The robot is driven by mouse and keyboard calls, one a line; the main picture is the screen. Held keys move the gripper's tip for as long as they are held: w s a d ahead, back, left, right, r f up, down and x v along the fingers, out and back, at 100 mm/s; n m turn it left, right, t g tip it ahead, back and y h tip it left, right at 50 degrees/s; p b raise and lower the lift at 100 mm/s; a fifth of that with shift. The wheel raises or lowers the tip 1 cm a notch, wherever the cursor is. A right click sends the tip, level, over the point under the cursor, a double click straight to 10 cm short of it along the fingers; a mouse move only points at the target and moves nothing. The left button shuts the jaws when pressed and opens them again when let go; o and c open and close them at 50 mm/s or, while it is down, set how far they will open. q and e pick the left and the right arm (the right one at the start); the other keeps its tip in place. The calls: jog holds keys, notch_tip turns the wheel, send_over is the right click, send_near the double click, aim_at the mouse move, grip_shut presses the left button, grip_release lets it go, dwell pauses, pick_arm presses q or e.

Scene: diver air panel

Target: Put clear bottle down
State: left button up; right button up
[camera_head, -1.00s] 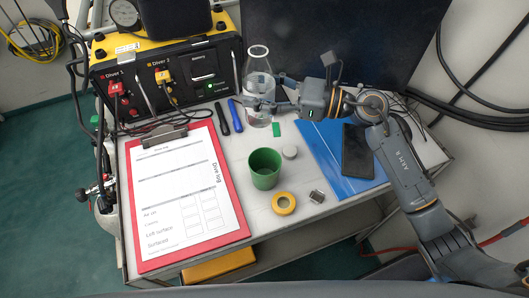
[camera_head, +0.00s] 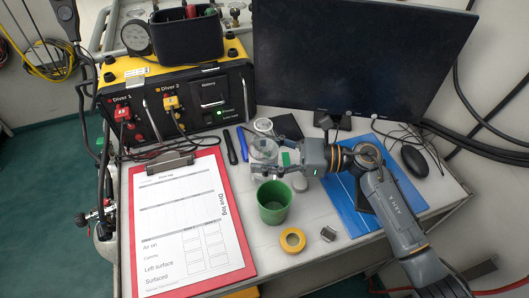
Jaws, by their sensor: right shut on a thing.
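The clear bottle (camera_head: 264,148) is near the middle of the view, behind the green cup (camera_head: 273,205), its open mouth tilted toward my camera. My right gripper (camera_head: 265,162), coming in from the right, is shut on the bottle's body. The gripper and the cup hide the bottle's lower part, so I cannot tell whether its base touches the table (camera_head: 235,187). My left gripper is not in view.
A red clipboard (camera_head: 246,254) lies at left, below the yellow-black diver panel (camera_head: 145,87). Yellow tape (camera_head: 292,240), a grey cap (camera_head: 299,182) and a blue folder (camera_head: 343,214) lie near the cup. A monitor (camera_head: 350,55) stands behind; a mouse (camera_head: 415,161) is at right.

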jog(key=shift+f, duration=0.15)
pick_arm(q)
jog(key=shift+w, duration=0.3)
pick_arm(e)
jog(key=shift+f+b, duration=0.15)
jog(key=shift+b, duration=0.15)
jog(key=o, duration=1)
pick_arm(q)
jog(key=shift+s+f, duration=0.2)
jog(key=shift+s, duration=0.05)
pick_arm(e)
jog(key=shift+o, duration=0.2)
